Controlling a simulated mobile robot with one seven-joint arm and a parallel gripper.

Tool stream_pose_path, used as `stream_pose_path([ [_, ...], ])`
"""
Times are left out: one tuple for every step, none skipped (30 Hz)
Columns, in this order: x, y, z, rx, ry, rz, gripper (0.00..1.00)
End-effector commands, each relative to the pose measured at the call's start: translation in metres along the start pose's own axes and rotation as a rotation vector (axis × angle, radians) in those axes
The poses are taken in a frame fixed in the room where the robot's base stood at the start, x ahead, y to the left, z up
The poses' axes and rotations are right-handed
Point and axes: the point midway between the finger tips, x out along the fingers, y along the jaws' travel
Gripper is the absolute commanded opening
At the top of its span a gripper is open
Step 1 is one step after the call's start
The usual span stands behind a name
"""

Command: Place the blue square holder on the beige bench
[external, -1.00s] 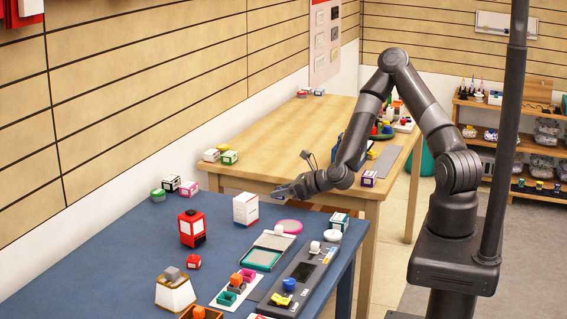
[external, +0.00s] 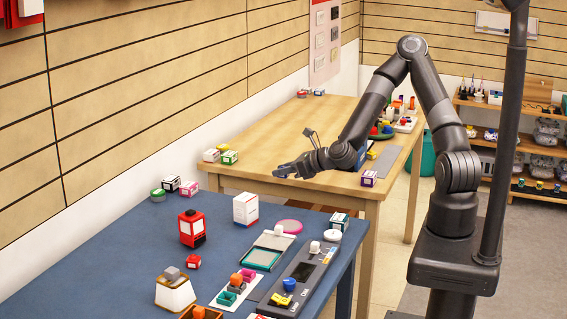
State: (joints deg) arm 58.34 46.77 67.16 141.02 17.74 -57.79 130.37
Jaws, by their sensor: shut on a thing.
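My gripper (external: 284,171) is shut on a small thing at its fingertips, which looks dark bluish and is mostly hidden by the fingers. I take it to be the blue square holder, though its shape is too small to make out. My gripper is in the air, seen against the front left part of the beige wooden bench (external: 300,125). Its height above the bench top cannot be told from this one view.
Small boxes (external: 229,157) stand at the bench's left edge, and a purple-white box (external: 369,178) at its front right corner. A tray of coloured items (external: 383,132) is further right. The bench's middle left is clear. A blue table (external: 140,235) with many items is in front.

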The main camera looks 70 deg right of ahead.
Motion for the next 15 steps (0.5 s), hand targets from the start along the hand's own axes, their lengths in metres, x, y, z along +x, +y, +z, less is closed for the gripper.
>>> stream_pose_path([
  [-0.005, -0.001, 0.012, -0.004, -0.004, -0.002, 0.05],
  [-0.006, -0.002, 0.016, -0.002, -0.003, -0.004, 0.05],
  [-0.009, -0.001, 0.022, -0.003, -0.003, -0.002, 0.05],
  [-0.010, -0.001, 0.026, -0.002, -0.003, -0.003, 0.05],
  [-0.012, -0.001, 0.030, -0.002, -0.003, -0.003, 0.05],
  [-0.015, -0.001, 0.036, -0.002, -0.003, -0.002, 0.05],
  [-0.016, -0.001, 0.040, -0.002, -0.002, -0.003, 0.05],
  [-0.018, -0.001, 0.043, -0.002, -0.003, -0.002, 0.05],
  [-0.019, -0.001, 0.048, -0.001, -0.002, -0.003, 0.05],
  [-0.021, -0.001, 0.051, -0.001, -0.002, -0.003, 0.05],
  [-0.022, -0.001, 0.055, -0.002, -0.002, -0.002, 0.05],
  [-0.024, -0.001, 0.059, -0.002, -0.002, -0.003, 0.05],
  [-0.026, 0.000, 0.062, -0.002, -0.002, -0.002, 0.05],
  [-0.024, 0.006, 0.064, -0.005, 0.000, 0.015, 0.05],
  [-0.020, 0.014, 0.065, -0.013, 0.000, 0.038, 0.05],
])
